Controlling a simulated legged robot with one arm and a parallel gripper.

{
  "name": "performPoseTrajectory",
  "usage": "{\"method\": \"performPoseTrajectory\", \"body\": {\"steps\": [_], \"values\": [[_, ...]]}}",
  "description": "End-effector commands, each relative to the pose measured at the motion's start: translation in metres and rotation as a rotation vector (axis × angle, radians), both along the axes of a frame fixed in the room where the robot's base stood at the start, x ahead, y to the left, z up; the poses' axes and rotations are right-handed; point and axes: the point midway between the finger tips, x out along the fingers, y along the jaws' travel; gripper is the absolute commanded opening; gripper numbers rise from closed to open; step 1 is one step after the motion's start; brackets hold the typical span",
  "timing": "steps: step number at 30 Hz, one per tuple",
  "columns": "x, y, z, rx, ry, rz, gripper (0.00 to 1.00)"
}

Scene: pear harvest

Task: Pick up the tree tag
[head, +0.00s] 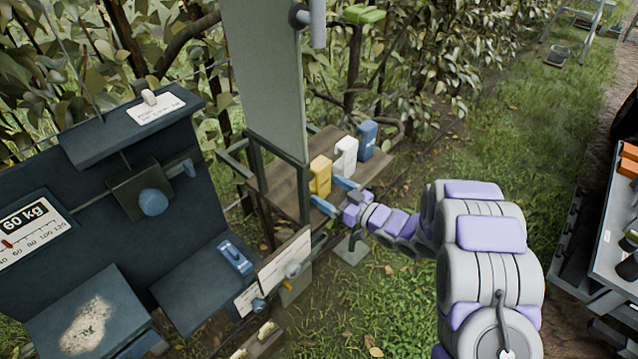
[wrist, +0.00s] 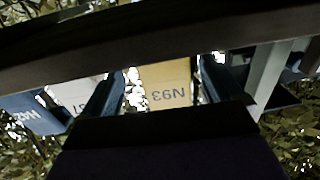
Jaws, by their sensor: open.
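A yellow tag-like block (head: 320,176) stands upright on a small wooden shelf (head: 273,187), nearest my gripper. A white block (head: 345,157) and a blue block (head: 367,139) stand in a row behind it. In the wrist view the yellow block (wrist: 165,82) carries upside-down lettering that looks like N93. My gripper (head: 334,194) is open at the shelf's front edge. In the wrist view its dark blue fingers (wrist: 158,85) appear on either side of the yellow block, with gaps beside it. Which block is the tree tag cannot be told for certain.
A tall grey panel (head: 265,75) rises beside the shelf. A dark weighing stand (head: 95,215) with a 60 kg scale is at the left. Low signs (head: 286,260) stand below the shelf. A grey cart (head: 610,235) is at the right. Grass between is mostly clear.

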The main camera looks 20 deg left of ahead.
Motion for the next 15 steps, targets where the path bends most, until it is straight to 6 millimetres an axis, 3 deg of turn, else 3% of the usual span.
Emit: {"method": "performPoseTrajectory", "body": {"steps": [9, 15], "values": [[0.007, 0.036, 0.003, 0.000, 0.002, 0.002, 0.94], [0.013, 0.050, 0.003, -0.002, 0.002, 0.001, 0.94]]}}
